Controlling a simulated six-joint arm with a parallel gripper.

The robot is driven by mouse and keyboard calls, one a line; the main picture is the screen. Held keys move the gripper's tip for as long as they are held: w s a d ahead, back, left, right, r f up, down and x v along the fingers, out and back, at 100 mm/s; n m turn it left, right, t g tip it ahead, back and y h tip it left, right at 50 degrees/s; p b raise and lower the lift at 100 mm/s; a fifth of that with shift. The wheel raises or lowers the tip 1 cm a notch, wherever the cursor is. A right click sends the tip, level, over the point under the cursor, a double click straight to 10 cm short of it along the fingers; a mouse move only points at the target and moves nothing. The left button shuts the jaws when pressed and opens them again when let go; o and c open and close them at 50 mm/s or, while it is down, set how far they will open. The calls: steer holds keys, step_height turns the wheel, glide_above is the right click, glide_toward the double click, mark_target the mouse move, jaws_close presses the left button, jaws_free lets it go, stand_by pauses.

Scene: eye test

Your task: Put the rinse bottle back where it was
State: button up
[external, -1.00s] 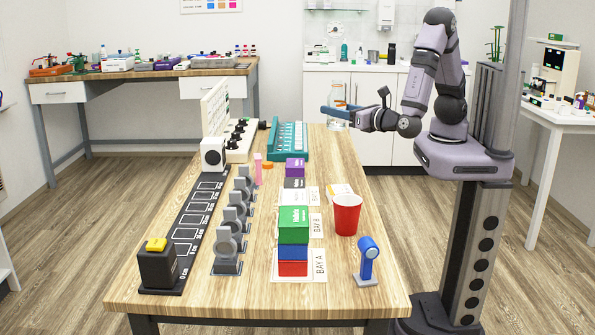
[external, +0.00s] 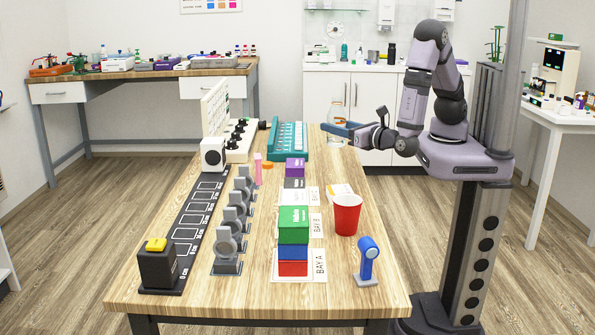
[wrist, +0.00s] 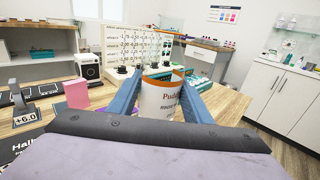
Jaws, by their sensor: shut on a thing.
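The rinse bottle (external: 336,112) is clear, near the far right end of the wooden table (external: 345,165). In the wrist view the bottle (wrist: 160,101) shows a pale label with partly hidden print and an orange-brown rim. My gripper (external: 337,130) has its blue fingers on both sides of the bottle and is shut on it. The bottle looks upright. I cannot tell whether its base touches the table.
A teal rack (external: 288,141) stands left of the bottle. A red cup (external: 346,214), stacked boxes (external: 293,224) and a blue device (external: 367,261) are nearer the camera. The tabletop between bottle and cup is mostly clear.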

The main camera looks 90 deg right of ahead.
steer(key=shift+f+b, duration=0.45)
steer(key=shift+f, duration=4.3)
steer(key=shift+f, duration=0.2)
steer(key=o, duration=1.1)
steer(key=shift+o, duration=0.2)
steer(key=shift+r, duration=0.1)
steer(key=shift+r, duration=0.2)
steer(key=shift+s+a+f, duration=0.1)
steer(key=shift+s+a, duration=0.05)
steer(key=shift+a, duration=0.05)
steer(key=b+v, duration=0.1)
steer(key=v, duration=1)
steer(key=shift+s+a+b, duration=0.2)
steer(key=shift+b, duration=0.15)
steer(key=shift+d, duration=0.1)
